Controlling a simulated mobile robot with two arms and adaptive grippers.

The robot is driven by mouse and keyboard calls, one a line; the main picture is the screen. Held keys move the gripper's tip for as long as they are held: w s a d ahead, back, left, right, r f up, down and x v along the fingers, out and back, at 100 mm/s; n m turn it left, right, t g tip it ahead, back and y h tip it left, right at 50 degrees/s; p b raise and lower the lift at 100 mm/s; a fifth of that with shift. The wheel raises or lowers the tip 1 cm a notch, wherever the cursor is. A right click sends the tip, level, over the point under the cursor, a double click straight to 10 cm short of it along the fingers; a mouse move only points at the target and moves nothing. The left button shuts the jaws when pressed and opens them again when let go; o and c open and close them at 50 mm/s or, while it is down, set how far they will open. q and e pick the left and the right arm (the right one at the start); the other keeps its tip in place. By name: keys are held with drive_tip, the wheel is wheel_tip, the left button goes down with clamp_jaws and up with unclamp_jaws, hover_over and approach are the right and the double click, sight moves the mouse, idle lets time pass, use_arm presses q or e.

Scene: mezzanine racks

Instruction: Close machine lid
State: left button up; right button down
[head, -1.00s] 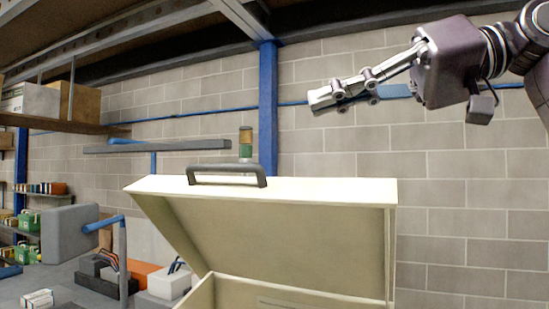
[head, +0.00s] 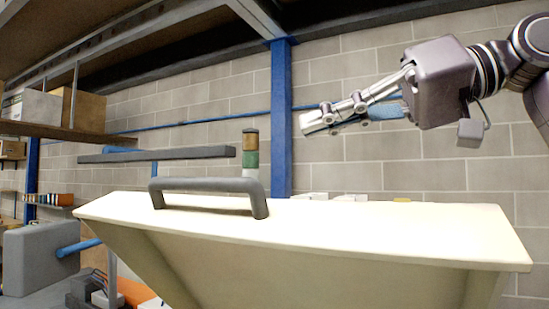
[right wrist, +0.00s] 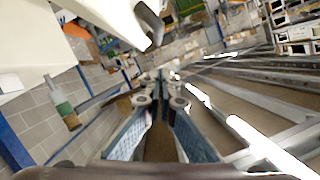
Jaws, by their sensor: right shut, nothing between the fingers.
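The cream machine lid (head: 330,225) stands raised and tilted in the head view, its underside facing me. A dark grey handle (head: 205,186) is fixed near its upper edge. My right gripper (head: 314,122) is shut and empty, above and behind the lid's upper edge and to the right of the handle, touching neither. In the right wrist view, the fingers (right wrist: 166,80) are together with nothing between them. The lid (right wrist: 100,18) and handle (right wrist: 150,24) show there at the upper left. The machine's body below the lid is out of the head view. My left gripper is not in view.
A signal light (head: 250,150) and a blue post (head: 281,120) stand behind the lid. A grey horizontal bar (head: 155,154) is at the left. A shelf with boxes (head: 35,105) is at the far left. A block wall (head: 430,170) closes the back.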

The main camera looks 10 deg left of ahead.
drive_tip(key=p, duration=0.2)
hover_over(273, 217)
drive_tip(key=w, duration=0.2)
drive_tip(key=shift+s+d+f, duration=0.1)
drive_tip(key=shift+d+f, duration=0.05)
drive_tip(key=shift+f, duration=0.7)
drive_tip(key=shift+s+f, duration=0.25)
drive_tip(key=shift+f, duration=0.4)
drive_tip(key=shift+s+f, duration=0.25)
drive_tip(key=shift+f, duration=0.35)
drive_tip(key=shift+s+f, duration=0.35)
drive_tip(key=shift+s, duration=0.1)
drive_tip(key=shift+f, duration=0.15)
drive_tip(key=shift+w+a+f, duration=0.1)
drive_tip(key=shift+a+f, duration=0.05)
drive_tip(key=shift+a, duration=0.05)
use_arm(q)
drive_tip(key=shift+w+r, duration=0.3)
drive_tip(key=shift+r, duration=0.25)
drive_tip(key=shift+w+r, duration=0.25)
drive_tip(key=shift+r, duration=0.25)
